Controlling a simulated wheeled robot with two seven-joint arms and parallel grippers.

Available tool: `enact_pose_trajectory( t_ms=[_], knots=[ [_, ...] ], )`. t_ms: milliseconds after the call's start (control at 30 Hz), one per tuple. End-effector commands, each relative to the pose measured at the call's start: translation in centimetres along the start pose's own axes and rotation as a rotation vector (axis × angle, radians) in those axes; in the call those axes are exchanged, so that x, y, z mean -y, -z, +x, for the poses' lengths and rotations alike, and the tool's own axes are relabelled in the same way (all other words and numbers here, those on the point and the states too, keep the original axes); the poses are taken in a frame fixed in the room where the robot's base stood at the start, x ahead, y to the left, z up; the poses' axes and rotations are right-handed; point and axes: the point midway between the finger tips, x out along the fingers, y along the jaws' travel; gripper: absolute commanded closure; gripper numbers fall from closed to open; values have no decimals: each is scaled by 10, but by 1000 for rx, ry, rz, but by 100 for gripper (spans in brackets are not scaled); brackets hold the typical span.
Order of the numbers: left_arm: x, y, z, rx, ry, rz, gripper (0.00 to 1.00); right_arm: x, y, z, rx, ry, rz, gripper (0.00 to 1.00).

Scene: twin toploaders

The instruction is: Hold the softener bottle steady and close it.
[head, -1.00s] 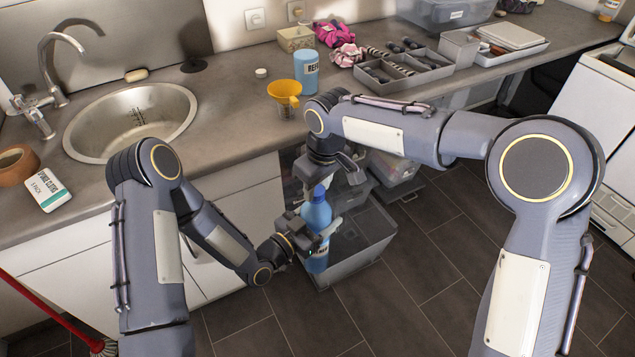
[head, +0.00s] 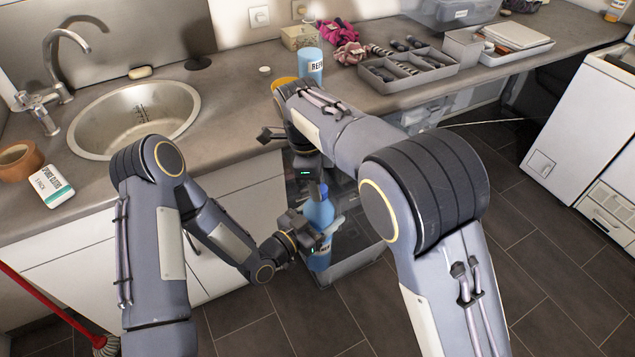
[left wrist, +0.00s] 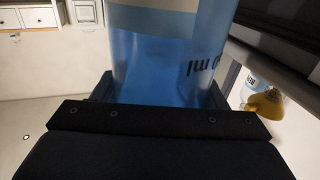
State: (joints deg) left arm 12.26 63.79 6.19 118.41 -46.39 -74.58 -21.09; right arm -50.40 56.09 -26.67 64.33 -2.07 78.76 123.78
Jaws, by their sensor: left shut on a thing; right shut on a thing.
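The softener bottle (head: 319,212) is blue and stands about upright in the air at the front of the counter, over a clear bin. My left gripper (head: 324,234) is shut around its body. In the left wrist view the blue bottle (left wrist: 165,65) fills the space between the jaws, with part of its printed label showing. My right gripper (head: 318,186) is directly above the bottle, shut at its top. The right wrist and hand hide most of the cap, so I cannot tell how it sits on the neck.
The clear bin (head: 350,268) is below the bottle. On the counter are a yellow funnel (head: 284,83), mostly hidden by my right arm, a blue refill container (head: 310,65), a grey divided tray (head: 410,72) and a sink (head: 135,118).

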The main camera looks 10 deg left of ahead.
Motion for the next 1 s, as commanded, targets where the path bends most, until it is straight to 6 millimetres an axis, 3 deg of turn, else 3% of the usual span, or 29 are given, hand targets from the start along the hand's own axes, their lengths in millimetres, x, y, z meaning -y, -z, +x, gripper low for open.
enact_pose_trajectory(
  t_ms=[200,333,600,933,967,1000],
  knots=[
    [-1,1,0,-4,-3,1,97,4,1,0,1,-95,660,86],
    [-1,1,0,-4,-3,1,97,4,4,6,-18,-153,1003,86],
    [0,3,1,-8,-1,2,97,4,4,3,-5,-180,1195,86],
    [0,2,0,-7,-1,1,97,5,4,2,1,-181,1206,86],
    [0,2,0,-6,-1,1,97,5,4,2,1,-181,1206,65],
    [0,2,0,-6,-1,1,97,5,4,1,1,-181,1206,59]
  ],
)
